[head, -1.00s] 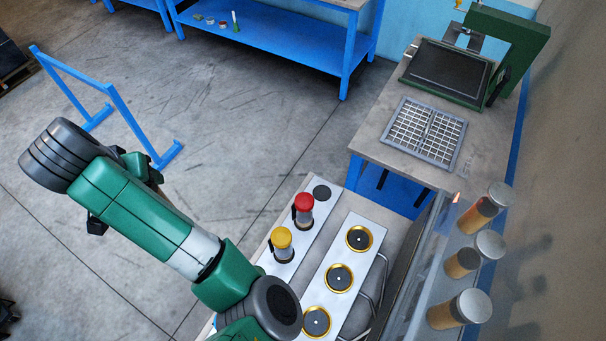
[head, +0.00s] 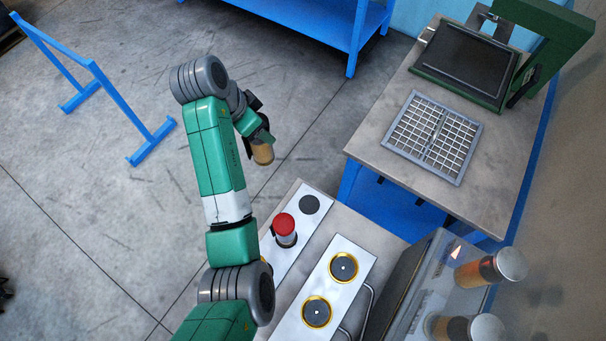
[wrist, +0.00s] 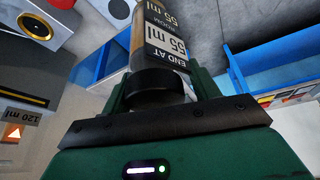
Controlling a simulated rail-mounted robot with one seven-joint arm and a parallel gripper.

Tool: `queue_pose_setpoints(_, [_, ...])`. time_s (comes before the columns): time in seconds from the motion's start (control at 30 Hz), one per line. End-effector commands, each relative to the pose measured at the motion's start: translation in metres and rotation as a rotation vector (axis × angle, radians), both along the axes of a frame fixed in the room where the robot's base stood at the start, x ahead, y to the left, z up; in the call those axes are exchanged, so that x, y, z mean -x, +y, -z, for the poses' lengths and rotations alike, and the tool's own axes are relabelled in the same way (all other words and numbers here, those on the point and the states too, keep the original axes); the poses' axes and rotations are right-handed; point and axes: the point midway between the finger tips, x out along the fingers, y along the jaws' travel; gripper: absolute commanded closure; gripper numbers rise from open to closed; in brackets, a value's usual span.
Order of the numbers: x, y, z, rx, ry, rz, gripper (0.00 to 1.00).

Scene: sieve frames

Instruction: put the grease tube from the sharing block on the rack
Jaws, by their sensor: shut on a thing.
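My gripper (head: 258,133) is shut on a grease tube (head: 263,153) with brown contents, held above the floor left of the bench. In the wrist view the held tube (wrist: 166,45) shows a black collar between the fingers and a label reading "END AT 55 ml". A white strip (head: 274,258) on the bench carries a red-capped tube (head: 284,228) and a bare black disc (head: 309,204). Beside it, another white strip (head: 330,290) has gold-ringed round seats, two in view and empty. I cannot tell which strip is the rack or the sharing block.
A grey machine (head: 420,290) with a warning triangle stands right of the strips. A table (head: 370,140) bears a grid tray (head: 435,137) and a green press (head: 540,45). A blue stand (head: 100,85) is at left; floor between is clear.

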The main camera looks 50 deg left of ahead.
Motion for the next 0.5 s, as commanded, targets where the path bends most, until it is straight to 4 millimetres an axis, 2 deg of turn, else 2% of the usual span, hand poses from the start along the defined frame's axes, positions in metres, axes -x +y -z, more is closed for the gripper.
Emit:
queue_pose_setpoints(0.03, [-0.014,-0.019,0.022,0.003,0.006,0.086,0.98])
queue_pose_setpoints(0.2, [-0.048,-0.08,0.073,0.003,0.003,0.321,0.99])
queue_pose_setpoints(0.33, [-0.058,-0.11,0.096,0.002,0.0,0.417,0.99])
queue_pose_setpoints(0.5, [-0.063,-0.124,0.106,0.0,-0.002,0.459,0.99])
